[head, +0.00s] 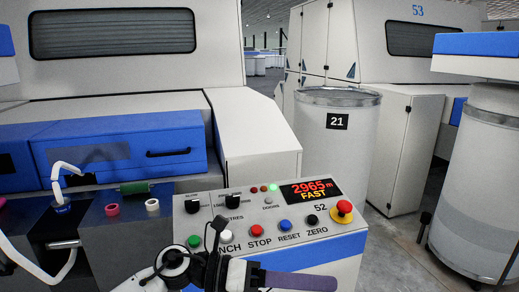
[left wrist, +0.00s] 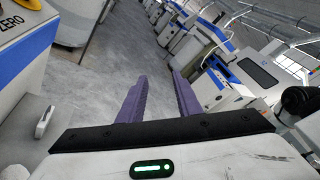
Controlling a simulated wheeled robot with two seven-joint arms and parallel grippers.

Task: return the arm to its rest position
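My left arm comes in at the bottom of the head view, in front of the control panel (head: 262,236) of machine 52. My left gripper (head: 318,282) points right, with its purple finger just below and in front of the panel's lower blue band. In the left wrist view the two purple fingers of my left gripper (left wrist: 160,88) stand apart with only the floor showing between them. The gripper is open and empty. My right gripper is in neither view.
The panel carries several buttons, a red mushroom stop (head: 344,208) and a lit display (head: 311,190) reading 2965 m FAST. A white can marked 21 (head: 335,150) stands behind it. Another can (head: 478,190) stands at right.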

